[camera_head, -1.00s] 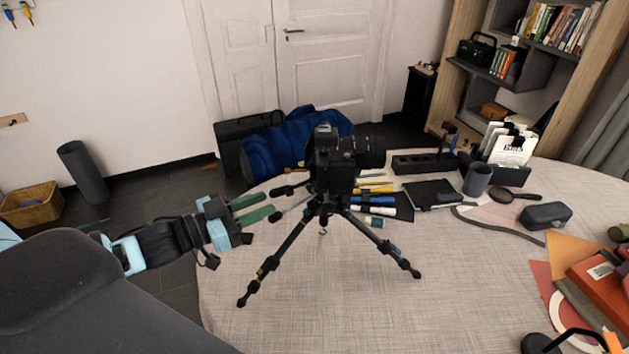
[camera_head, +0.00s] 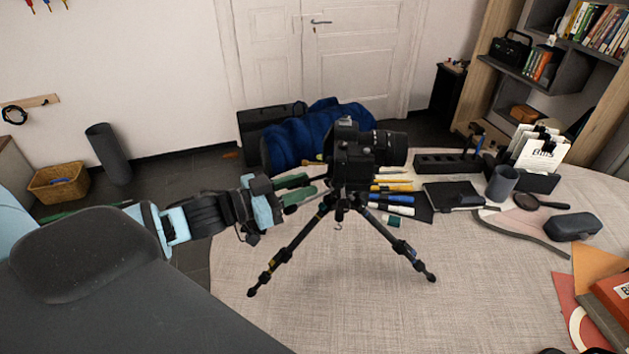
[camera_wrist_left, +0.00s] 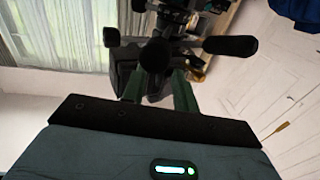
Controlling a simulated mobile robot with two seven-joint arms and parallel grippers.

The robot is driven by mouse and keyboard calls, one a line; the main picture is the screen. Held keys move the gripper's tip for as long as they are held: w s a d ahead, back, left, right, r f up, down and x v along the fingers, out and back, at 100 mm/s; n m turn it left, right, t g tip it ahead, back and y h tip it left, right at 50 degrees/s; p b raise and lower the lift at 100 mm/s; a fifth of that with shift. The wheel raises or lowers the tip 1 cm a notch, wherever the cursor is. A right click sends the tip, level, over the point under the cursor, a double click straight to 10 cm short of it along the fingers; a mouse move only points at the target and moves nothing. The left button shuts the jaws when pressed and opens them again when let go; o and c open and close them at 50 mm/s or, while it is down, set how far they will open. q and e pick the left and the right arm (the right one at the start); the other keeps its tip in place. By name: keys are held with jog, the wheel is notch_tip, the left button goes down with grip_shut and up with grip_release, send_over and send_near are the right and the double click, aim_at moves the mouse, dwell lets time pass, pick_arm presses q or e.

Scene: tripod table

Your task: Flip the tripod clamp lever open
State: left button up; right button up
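A black tripod (camera_head: 283,255) stands upright on the table with a black camera (camera_head: 352,163) mounted on top. My left gripper (camera_head: 312,187) reaches in from the left, its green fingers close to the tripod head just below the camera. In the left wrist view the two green fingers (camera_wrist_left: 160,85) are spread apart, with dark tripod parts between and beyond them. A long dark handle (camera_wrist_left: 230,46) points right past the fingers, and a round dark knob (camera_wrist_left: 155,55) shows in front. I cannot tell which is the clamp lever or whether a finger touches it. My right gripper is not in view.
The round table (camera_head: 350,300) is clear in front of the tripod. Pens and markers (camera_head: 391,198), a black notebook (camera_head: 452,195), a grey cup (camera_head: 502,182) and a dark case (camera_head: 572,227) lie to the right. A blue bag (camera_head: 300,145) is behind.

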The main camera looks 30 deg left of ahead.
aim_at(314, 180)
pick_arm(q)
jog(key=shift+x, duration=1.7)
grip_shut()
